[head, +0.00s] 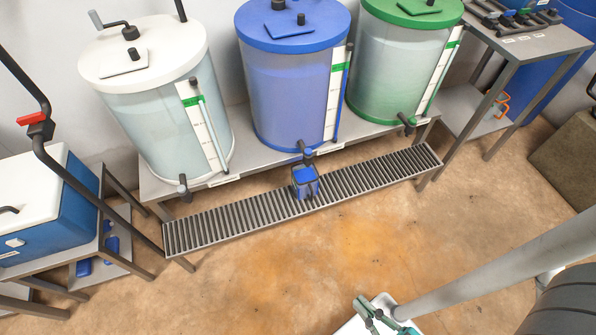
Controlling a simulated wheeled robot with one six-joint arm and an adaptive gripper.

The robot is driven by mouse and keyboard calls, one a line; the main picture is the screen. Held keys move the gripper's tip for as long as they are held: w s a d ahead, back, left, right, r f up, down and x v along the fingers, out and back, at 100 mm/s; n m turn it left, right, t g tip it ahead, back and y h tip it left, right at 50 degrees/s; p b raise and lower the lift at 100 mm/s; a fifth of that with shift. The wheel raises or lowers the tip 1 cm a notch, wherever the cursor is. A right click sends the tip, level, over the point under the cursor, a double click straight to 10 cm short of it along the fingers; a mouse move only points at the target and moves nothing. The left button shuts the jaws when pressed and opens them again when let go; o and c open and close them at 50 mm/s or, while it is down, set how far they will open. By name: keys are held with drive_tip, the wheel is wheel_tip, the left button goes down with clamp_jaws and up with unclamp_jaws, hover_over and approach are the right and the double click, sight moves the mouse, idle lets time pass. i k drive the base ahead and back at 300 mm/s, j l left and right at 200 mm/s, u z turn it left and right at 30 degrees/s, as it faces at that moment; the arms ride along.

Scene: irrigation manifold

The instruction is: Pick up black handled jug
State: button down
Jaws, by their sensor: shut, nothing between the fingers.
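A small jug-like container (305,183) with blue contents or a blue top stands upright on the slatted grate (232,221), below the tap of the blue tank (297,85). Its sides look dark and see-through. I cannot clearly make out a black handle on it. My gripper (363,304) is at the bottom edge of the head view, low in the picture and partly cut off. It is shut and empty, well apart from the container, with bare floor between them in the picture.
A white tank (163,105) and a green tank (402,60) flank the blue one; their taps overhang the grate. A blue cooler (50,215) stands at left with blue items on a shelf below. A metal table (535,42) stands at right. The brown floor in front is clear.

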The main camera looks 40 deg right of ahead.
sight(304, 180)
drive_tip(key=i+l, duration=0.2)
drive_tip(key=l, duration=0.15)
drive_tip(key=i+l, duration=0.2)
drive_tip(key=l, duration=0.2)
drive_tip(key=i+l, duration=0.15)
drive_tip(key=l, duration=0.2)
drive_tip(key=i+l, duration=0.2)
drive_tip(key=l, duration=0.15)
drive_tip(key=u, duration=0.05)
